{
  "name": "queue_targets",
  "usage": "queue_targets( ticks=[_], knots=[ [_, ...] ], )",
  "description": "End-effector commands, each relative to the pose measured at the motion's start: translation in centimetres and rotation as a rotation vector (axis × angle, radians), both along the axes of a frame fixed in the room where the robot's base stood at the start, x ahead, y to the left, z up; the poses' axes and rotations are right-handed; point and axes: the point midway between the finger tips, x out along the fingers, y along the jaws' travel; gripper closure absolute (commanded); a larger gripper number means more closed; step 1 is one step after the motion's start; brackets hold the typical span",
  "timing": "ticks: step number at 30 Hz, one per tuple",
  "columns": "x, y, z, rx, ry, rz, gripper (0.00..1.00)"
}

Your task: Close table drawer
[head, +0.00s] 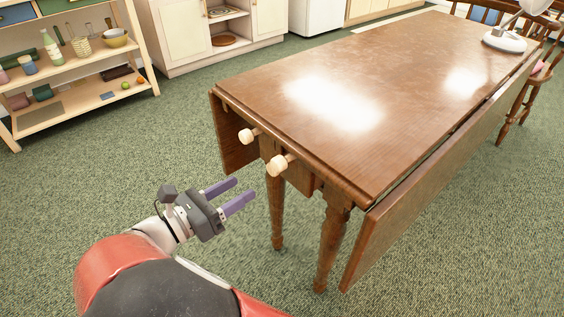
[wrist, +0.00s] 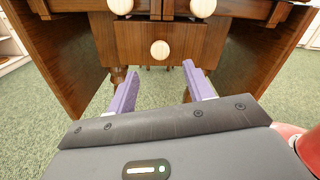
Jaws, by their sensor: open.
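The brown wooden table (head: 390,75) has hanging side leaves. At its near end, the wrist view shows the drawer front (wrist: 130,42) with one pale round knob (wrist: 160,50) in its middle. Two more pale knobs, a left one (wrist: 120,5) and a right one (wrist: 203,7), sit higher up at the picture's top edge. Two knobs also show in the head view. How far the drawer stands out is hard to tell. My gripper (head: 243,189) is open and empty, in front of this table end and apart from it. Its purple fingers point at the table, either side of the lower knob in the wrist view (wrist: 159,70).
The hanging leaves flank the drawer, the left leaf (wrist: 50,55) and the right leaf (wrist: 262,50). Turned table legs (head: 330,245) stand below. A shelf (head: 75,65) with several items stands at the back left. Green carpet (head: 130,165) is clear around my arm.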

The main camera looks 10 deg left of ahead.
Motion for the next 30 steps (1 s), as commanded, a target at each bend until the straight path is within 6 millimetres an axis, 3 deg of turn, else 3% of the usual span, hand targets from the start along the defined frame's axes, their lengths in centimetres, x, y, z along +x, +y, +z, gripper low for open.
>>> queue_targets(
  ticks=[15,27,30],
  knots=[
    [5.1,-4.4,-0.1,-0.001,0.0,0.0,0.48],
    [5.9,-5.0,0.0,0.0,-0.001,0.001,0.48],
    [5.9,-5.0,0.0,0.0,-0.001,0.001,0.61]
  ],
)
